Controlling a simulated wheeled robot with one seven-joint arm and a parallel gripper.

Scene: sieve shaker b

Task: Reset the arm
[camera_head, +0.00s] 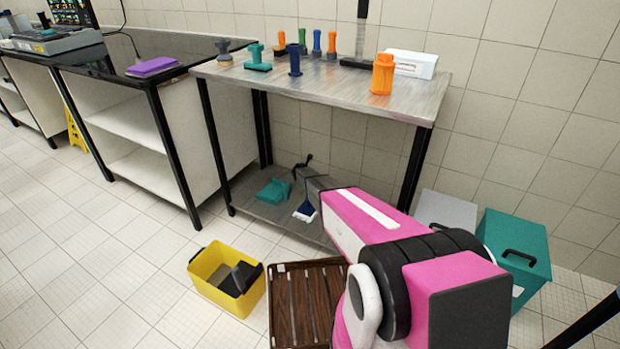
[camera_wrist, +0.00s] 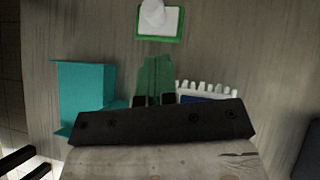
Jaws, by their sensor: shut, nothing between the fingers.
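My gripper (camera_wrist: 154,101) is shut and empty in the wrist view. It is close above the lower shelf, with a green piece (camera_wrist: 155,72) just beyond its fingertips; I cannot tell whether they touch. A teal block-like item (camera_wrist: 84,92) lies left of the fingers, and a brush with white bristles (camera_wrist: 207,88) lies to the right, partly hidden by the gripper body. In the head view, my pink arm reaches in under the steel table (camera_head: 330,88). The teal item (camera_head: 273,191) and the blue-and-white brush (camera_head: 305,211) show on the lower shelf (camera_head: 262,212).
The tabletop above my arm holds an orange container (camera_head: 382,74), a white box (camera_head: 411,64) and several coloured tools. A yellow bin (camera_head: 212,284) and a brown slatted crate (camera_head: 297,305) stand on the floor in front. A teal bin (camera_head: 520,250) stands at right.

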